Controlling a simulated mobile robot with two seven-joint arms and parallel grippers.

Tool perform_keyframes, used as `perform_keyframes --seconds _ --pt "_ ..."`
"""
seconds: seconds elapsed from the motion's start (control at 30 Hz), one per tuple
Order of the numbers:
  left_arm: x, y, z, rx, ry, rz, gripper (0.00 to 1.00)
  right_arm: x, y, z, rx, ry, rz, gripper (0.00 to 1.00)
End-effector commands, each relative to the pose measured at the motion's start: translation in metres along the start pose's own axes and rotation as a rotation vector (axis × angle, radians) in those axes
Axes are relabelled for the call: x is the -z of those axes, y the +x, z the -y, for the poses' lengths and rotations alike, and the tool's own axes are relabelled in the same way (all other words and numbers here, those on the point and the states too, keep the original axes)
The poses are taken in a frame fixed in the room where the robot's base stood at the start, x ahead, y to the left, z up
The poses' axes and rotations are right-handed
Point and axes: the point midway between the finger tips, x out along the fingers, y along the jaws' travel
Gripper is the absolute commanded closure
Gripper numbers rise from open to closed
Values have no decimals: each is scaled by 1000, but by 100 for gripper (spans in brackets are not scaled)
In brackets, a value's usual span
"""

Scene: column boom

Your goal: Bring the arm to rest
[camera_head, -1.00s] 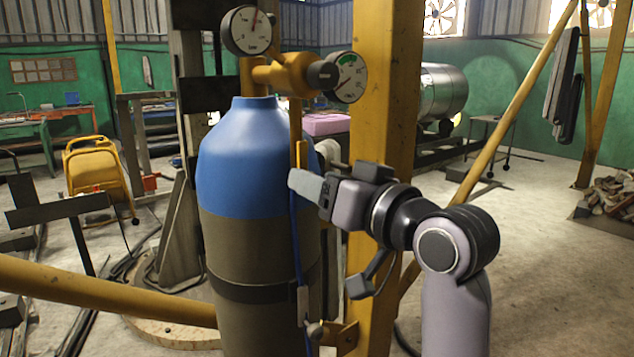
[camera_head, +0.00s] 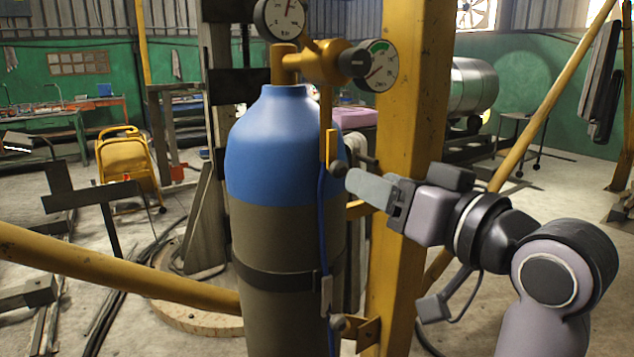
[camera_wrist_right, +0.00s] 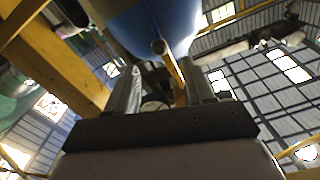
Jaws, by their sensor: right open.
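My right gripper (camera_head: 352,182) is in the middle right of the head view, its fingers pointing left at the right edge of a blue and grey gas cylinder (camera_head: 280,150). It is open with nothing held. A blue hose (camera_head: 322,205) and an orange-yellow upright piece (camera_head: 331,145) are just left of the fingertips. In the right wrist view the two fingers (camera_wrist_right: 160,82) are spread. The blue cylinder (camera_wrist_right: 155,20) and a yellow bar with a round knob (camera_wrist_right: 160,47) show beyond and between them; contact cannot be told. My left gripper is out of view.
A thick yellow post (camera_head: 410,90) stands right behind the gripper. A brass regulator with gauges (camera_head: 378,65) tops the cylinder. A yellow rail (camera_head: 110,265) crosses the lower left. Open floor (camera_head: 560,200) shows at the right.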

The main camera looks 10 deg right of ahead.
Motion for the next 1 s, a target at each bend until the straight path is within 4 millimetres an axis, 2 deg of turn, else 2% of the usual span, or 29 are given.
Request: perform_keyframes --seconds 0.07,0.17,0.27,0.4,0.47,0.6,0.67,0.8,1.0 --pt "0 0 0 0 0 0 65 -5 1 -2 -6 0 11 48" --pt "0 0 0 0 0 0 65 -25 2 -11 -32 -1 59 48" --pt "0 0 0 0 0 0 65 -64 2 -26 -80 -5 151 48" --pt "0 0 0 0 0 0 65 -134 -10 -50 -158 -19 324 48" --pt "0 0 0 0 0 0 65 -164 -18 -59 -188 -27 398 48" --pt "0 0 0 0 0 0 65 -230 -47 -76 -250 -50 577 48" --pt "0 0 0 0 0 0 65 -258 -63 -82 -271 -60 655 48" --pt "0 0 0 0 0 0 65 -316 -108 -91 -312 -88 838 48" --pt "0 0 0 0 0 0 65 -377 -176 -95 -344 -126 1072 48"
